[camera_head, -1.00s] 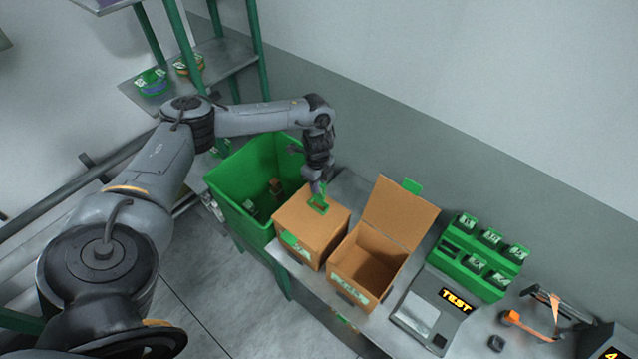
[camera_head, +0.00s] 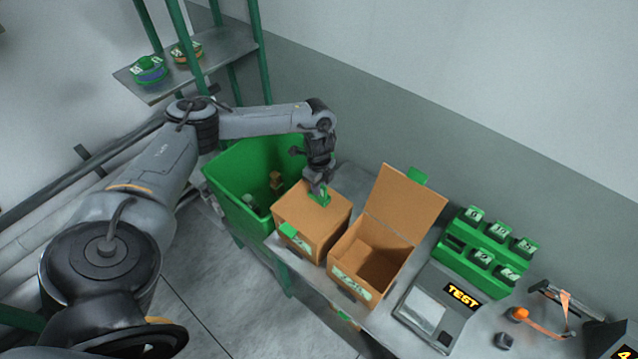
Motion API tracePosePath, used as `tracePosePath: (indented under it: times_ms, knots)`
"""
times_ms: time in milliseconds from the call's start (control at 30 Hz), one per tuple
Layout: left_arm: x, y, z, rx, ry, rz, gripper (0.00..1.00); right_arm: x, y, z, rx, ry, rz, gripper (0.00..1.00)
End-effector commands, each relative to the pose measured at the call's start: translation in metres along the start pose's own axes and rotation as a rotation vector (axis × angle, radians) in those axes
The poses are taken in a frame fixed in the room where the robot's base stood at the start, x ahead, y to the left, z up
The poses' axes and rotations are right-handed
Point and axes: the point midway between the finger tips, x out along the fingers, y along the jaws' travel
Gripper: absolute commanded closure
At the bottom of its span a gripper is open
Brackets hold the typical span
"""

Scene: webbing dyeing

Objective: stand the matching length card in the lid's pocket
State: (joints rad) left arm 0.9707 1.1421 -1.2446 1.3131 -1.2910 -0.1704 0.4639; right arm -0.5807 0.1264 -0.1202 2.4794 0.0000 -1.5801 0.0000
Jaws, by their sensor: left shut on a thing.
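My left gripper (camera_head: 318,190) is over the top of the closed cardboard box (camera_head: 312,215). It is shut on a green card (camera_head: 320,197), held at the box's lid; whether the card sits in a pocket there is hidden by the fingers. My right gripper is out of view.
A green bin (camera_head: 228,190) with items inside stands left of the boxes. A device with a lit TEST display (camera_head: 461,297) and an orange-handled tool (camera_head: 520,314) lie on the bench to the right. A shelf (camera_head: 205,60) with webbing rolls stands behind.

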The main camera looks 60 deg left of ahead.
Motion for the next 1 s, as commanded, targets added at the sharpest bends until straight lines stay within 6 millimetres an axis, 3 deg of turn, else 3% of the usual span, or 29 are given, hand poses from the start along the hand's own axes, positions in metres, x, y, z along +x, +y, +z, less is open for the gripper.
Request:
tracePosePath:
  times_ms: [467, 500, 667, 1000]
  knots:
    - [0.0049, -0.0003, 0.0, -0.001, 0.0, -0.001, 1.0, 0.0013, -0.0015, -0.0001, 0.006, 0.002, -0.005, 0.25]
    - [0.0049, -0.0003, 0.0, -0.001, 0.0, -0.001, 0.77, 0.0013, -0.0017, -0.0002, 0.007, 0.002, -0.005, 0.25]
    - [0.0049, -0.0003, 0.0, -0.001, 0.0, -0.001, 0.53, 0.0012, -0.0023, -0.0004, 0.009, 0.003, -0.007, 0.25]
    - [0.0036, -0.0004, -0.0001, -0.001, 0.0, -0.001, 0.51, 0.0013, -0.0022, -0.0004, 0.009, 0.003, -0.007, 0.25]
